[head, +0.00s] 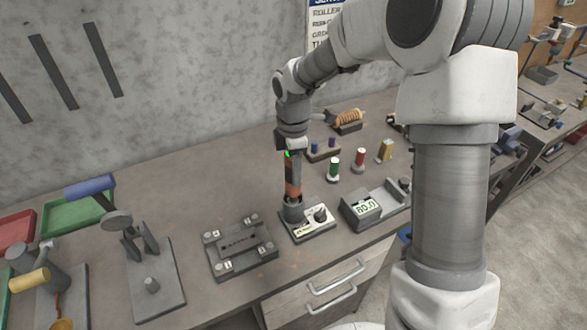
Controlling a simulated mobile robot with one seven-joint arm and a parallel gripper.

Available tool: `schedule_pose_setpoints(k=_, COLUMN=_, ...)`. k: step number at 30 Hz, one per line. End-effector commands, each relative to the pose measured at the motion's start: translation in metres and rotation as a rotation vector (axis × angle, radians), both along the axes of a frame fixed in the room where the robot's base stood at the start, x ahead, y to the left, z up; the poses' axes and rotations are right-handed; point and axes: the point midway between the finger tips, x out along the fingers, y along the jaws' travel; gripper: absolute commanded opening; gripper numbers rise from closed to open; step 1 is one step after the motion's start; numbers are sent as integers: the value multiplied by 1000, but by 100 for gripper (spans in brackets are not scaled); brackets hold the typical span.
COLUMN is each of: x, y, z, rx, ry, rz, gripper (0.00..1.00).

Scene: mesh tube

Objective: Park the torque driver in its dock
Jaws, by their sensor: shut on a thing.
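My gripper (289,150) points down above the middle of the workbench. It is shut on the torque driver (292,178), which has an orange and dark body and stands about upright below it. The driver's lower end meets a grey cup (292,212) on the left part of a small pale plate, which looks like the dock (311,231). The plate also carries a black knob and a small label. I cannot tell how deep the driver sits in the cup, as its tip is hidden.
A dark fixture plate (240,262) lies just left, and a grey box with a numeric display (362,208) stands just right. Green (334,168) and red (360,158) spools stand behind. A clamp stand (150,285) is further left. Drawers are below the bench's front edge.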

Motion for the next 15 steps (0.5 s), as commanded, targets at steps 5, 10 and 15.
schedule_pose_setpoints(k=5, x=0, y=0, z=-2, rx=0, ry=-2, rz=0, gripper=0)
schedule_pose_setpoints(k=10, x=1, y=0, z=-4, rx=0, ry=-2, rz=0, gripper=0)
schedule_pose_setpoints(k=15, x=1, y=0, z=-5, rx=0, ry=-2, rz=0, gripper=0)
